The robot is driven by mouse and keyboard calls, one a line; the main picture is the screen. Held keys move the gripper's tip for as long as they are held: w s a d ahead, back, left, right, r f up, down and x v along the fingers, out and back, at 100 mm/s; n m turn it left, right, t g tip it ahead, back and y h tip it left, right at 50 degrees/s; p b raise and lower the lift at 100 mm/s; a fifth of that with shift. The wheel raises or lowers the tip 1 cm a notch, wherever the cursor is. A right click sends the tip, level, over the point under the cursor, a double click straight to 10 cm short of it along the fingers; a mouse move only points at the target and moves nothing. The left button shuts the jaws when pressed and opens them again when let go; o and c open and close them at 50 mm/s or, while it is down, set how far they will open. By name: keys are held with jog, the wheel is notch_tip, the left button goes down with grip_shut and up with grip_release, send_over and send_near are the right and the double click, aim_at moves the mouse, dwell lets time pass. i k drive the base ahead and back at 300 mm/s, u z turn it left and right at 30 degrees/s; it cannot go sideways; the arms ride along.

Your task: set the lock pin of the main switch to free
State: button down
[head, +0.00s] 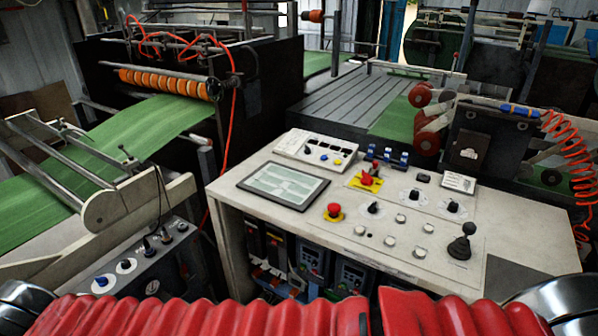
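The main switch (367,179) is most likely the red knob on a yellow plate, on the top of the pale control desk (290,175). It sits right of the tablet-like screen. A small dark and reddish part stands just behind the knob; I cannot tell whether it is the lock pin or how the pin is set. My gripper is not in this view.
A red mushroom button (334,211) on a yellow base is near the desk's front. A black ball-topped lever (463,241) stands at the right. Several dials and buttons lie between. Green web (120,140) runs at the left; an orange coiled hose (570,150) hangs at the right.

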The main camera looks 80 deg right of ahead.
aim_at(375, 163)
jog(key=z, duration=4.6)
jog(key=i, duration=0.1)
jog(key=u, duration=0.75)
